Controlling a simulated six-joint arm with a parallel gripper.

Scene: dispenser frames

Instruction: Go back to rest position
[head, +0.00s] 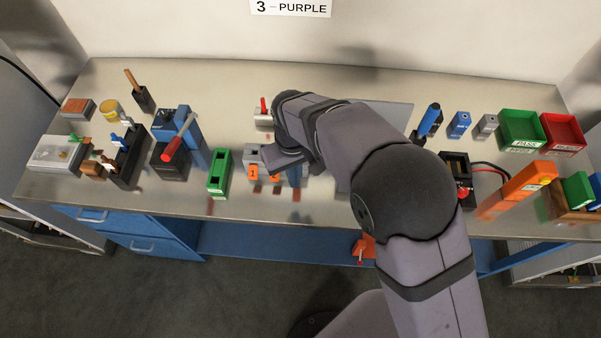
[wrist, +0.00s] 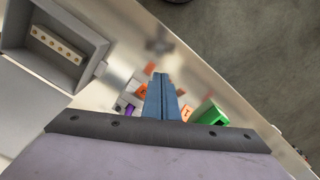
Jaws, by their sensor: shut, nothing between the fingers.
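My gripper (wrist: 160,76) shows in the wrist view with its two blue fingers together and nothing between them. In the head view my arm reaches over the middle of the bench, and its end is above the grey dispenser blocks (head: 253,157) with orange number tags. The arm hides part of these blocks and the bench behind them. In the wrist view, orange tags and a small purple piece (wrist: 130,109) show beside the fingers. I cannot tell whether the fingers touch anything.
A green dispenser (head: 219,174) stands left of the grey blocks. A blue vise-like device (head: 192,137) with a red handle stands farther left. Green (head: 521,123) and red (head: 563,127) bins are at the right. In the wrist view a grey tray (wrist: 84,72) lies at upper left.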

